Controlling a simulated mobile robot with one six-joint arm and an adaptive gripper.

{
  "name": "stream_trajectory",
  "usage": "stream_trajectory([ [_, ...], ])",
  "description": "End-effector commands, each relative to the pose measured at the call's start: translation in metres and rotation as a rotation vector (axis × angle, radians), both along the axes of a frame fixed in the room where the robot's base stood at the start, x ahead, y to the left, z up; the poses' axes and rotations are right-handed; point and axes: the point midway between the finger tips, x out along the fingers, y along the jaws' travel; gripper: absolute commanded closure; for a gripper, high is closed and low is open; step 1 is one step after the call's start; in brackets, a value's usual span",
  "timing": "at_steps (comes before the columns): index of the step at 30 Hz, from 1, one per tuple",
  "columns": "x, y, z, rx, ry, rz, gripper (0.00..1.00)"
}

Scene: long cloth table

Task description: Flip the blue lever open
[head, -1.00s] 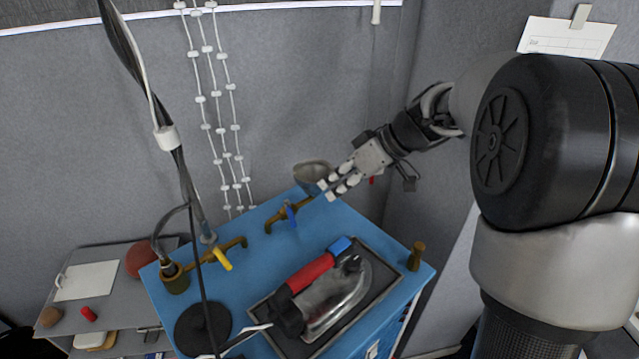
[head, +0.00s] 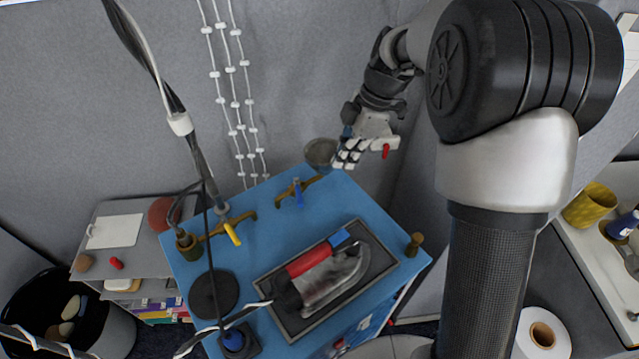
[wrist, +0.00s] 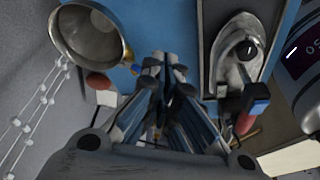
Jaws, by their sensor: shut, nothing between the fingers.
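The blue lever (head: 298,192) sits on a brass pipe fitting (head: 287,190) near the back of the blue worktop (head: 260,235). It hangs toward the front, across the pipe's line. My gripper (head: 343,162) is up and to the right of the lever, apart from it, with its fingers pointing down. The gripper also shows in the wrist view (wrist: 164,65), fingers together and empty.
A metal bowl or funnel (head: 320,153) stands close behind the gripper; it shows in the wrist view (wrist: 88,32). A yellow lever (head: 232,234) is on the left fitting (head: 188,246). An iron (head: 325,278) lies in a dark tray (head: 380,262). A brass knob (head: 414,244) stands at right.

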Motion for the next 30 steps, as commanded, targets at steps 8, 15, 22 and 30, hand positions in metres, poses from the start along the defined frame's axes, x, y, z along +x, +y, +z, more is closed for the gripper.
stream_trajectory([
  [8, -0.002, 0.011, -0.035, 0.000, 0.006, 0.000, 1.00],
  [15, -0.003, 0.026, -0.085, 0.001, 0.005, 0.001, 1.00],
  [22, -0.005, 0.054, -0.100, 0.000, 0.001, 0.001, 1.00],
  [30, -0.006, 0.068, -0.103, 0.000, 0.002, -0.003, 1.00],
])
